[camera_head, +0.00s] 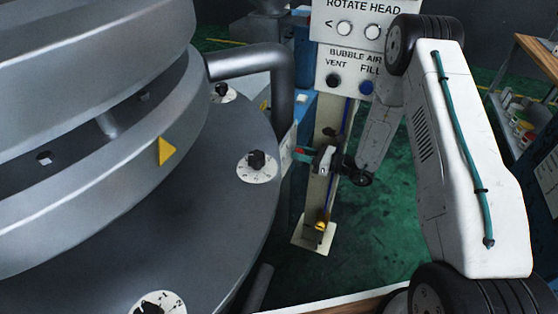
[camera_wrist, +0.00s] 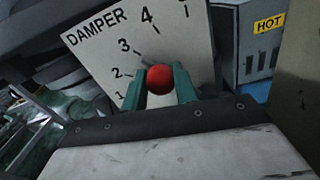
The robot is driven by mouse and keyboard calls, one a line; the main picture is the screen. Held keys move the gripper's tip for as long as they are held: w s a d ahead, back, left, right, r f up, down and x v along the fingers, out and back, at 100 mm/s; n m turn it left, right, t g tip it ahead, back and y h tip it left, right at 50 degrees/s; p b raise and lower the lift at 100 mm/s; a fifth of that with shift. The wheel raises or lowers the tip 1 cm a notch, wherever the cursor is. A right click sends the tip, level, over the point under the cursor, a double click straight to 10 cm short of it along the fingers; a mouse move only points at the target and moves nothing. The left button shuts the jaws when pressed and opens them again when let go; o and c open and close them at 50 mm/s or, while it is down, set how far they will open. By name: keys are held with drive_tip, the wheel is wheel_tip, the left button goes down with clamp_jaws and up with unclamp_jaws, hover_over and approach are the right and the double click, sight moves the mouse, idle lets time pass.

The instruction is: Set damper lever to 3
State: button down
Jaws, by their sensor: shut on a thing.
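A white damper plate (camera_wrist: 88,52) with black numbers and tick marks fills the upper middle of the wrist view. The digits 1, 2, 3 and 4 show, and the one at the top right is cut off. The red ball knob (camera_wrist: 160,79) of the damper lever sits between the two green fingers of my gripper (camera_wrist: 159,88), which is shut on it. In the head view my gripper (camera_head: 303,155) is small, beside the pale post, with the plate seen nearly edge-on.
A large grey round machine (camera_head: 220,190) with several dial knobs fills the left of the head view. A pale post carries a control panel (camera_head: 350,60) with buttons. A blue box with a yellow HOT label (camera_wrist: 269,23) stands right of the plate. Green floor (camera_head: 300,275) is open below.

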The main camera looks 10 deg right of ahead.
drive_tip(key=shift+s+a+f, duration=0.1)
drive_tip(key=shift+s+f, duration=0.15)
drive_tip(key=c, duration=1.1)
unclamp_jaws()
drive_tip(key=shift+c, duration=0.2)
drive_tip(key=shift+w+r, duration=0.1)
drive_tip(key=v, duration=0.8)
drive_tip(key=shift+w, duration=0.1)
